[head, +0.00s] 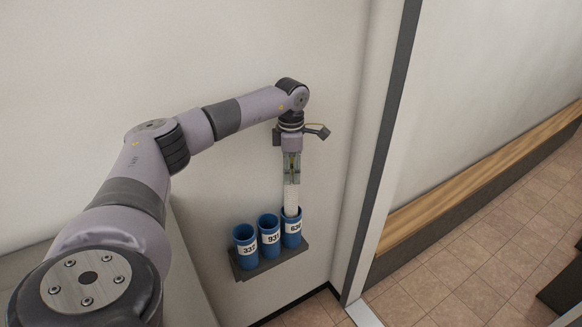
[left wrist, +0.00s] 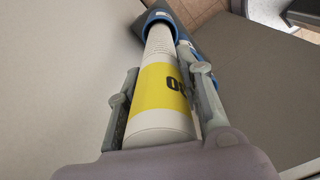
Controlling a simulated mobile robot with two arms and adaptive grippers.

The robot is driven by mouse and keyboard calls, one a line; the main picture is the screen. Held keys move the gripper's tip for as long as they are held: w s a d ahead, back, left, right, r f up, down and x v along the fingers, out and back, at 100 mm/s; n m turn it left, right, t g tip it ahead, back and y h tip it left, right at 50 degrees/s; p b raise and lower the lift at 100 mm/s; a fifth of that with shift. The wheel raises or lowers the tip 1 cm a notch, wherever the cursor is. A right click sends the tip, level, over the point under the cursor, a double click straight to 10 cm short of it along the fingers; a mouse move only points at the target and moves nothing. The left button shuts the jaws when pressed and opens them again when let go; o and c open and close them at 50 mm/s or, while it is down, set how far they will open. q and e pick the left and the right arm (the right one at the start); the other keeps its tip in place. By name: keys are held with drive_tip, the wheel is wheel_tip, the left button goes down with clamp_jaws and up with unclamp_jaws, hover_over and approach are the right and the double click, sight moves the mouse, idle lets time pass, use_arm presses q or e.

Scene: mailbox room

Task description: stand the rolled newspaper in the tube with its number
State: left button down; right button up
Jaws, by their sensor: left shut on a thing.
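The rolled newspaper (head: 291,197) is white and hangs about upright from my left gripper (head: 291,177), which is shut on it. In the left wrist view the roll (left wrist: 158,118) lies between both fingers, with a yellow band and part of a black number showing, ending in 0. Its lower end is at the mouth of the right-hand blue tube (head: 291,238) and appears to be inside it; how deep is hidden. That tube's label looks like 630. The tube's rim also shows in the left wrist view (left wrist: 150,17). My right gripper is out of view.
Two other blue tubes stand left of it on the same dark wall shelf (head: 262,272): the middle one (head: 269,250), labelled about 931, and the left one (head: 245,255), about 332. A dark-edged wall corner (head: 384,150) is close on the right.

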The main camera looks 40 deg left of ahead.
use_arm(q)
wheel_tip(320, 180, down, 6)
drive_tip(key=b, duration=0.3)
idle(0.3)
drive_tip(key=c, duration=1)
unclamp_jaws()
drive_tip(key=shift+c, duration=0.2)
approach(291, 186)
drive_tip(key=shift+w+a, duration=0.7)
drive_tip(key=shift+w, duration=0.1)
